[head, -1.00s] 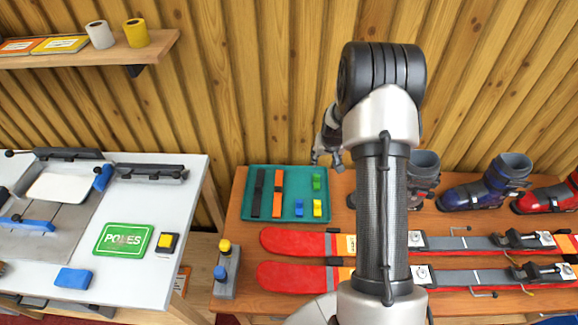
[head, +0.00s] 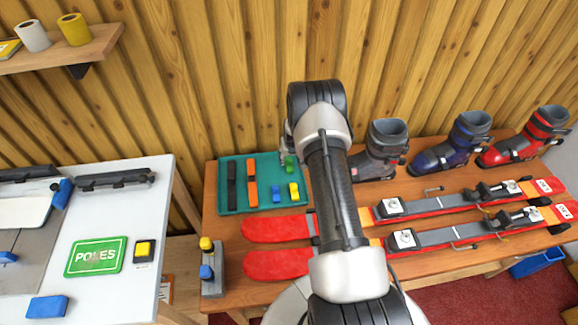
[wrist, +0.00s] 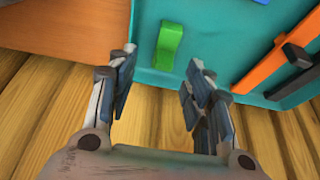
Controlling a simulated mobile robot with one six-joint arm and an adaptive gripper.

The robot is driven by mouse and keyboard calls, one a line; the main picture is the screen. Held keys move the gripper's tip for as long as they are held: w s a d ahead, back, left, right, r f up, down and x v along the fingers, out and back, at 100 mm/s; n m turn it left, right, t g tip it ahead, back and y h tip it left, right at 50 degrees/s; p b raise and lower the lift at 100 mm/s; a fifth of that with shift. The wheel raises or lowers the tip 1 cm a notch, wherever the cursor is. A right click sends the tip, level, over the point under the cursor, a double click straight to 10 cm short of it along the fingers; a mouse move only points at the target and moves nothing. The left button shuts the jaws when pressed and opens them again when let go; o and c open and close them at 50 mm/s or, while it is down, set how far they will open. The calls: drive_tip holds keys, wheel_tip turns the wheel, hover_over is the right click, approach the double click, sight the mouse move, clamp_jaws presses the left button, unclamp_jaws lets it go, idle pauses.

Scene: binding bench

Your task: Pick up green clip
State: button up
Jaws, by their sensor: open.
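The green clip (head: 289,165) lies in the teal tray (head: 233,204) near its back right corner, partly hidden by my arm in the head view. In the wrist view the green clip (wrist: 167,46) shows just beyond my fingertips, between their lines. My gripper (wrist: 160,78) is open and empty, its two fingers apart with the wooden wall behind the gap. It is close to the tray's edge and does not touch the clip as far as I can see. In the head view my gripper is mostly hidden behind my arm.
The tray also holds a black strap (head: 231,185), an orange strap (head: 252,184), a blue clip (head: 276,194) and a yellow clip (head: 294,190). Two red skis (head: 275,229) lie in front. Ski boots (head: 384,150) stand to the right. The wooden wall is close behind.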

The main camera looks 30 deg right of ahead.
sight(289, 160)
drive_tip(key=b+x, duration=0.1)
drive_tip(key=x, duration=0.4)
drive_tip(key=shift+w+a+b, duration=0.25)
drive_tip(key=shift+b, duration=0.15)
drive_tip(key=c, duration=1.1)
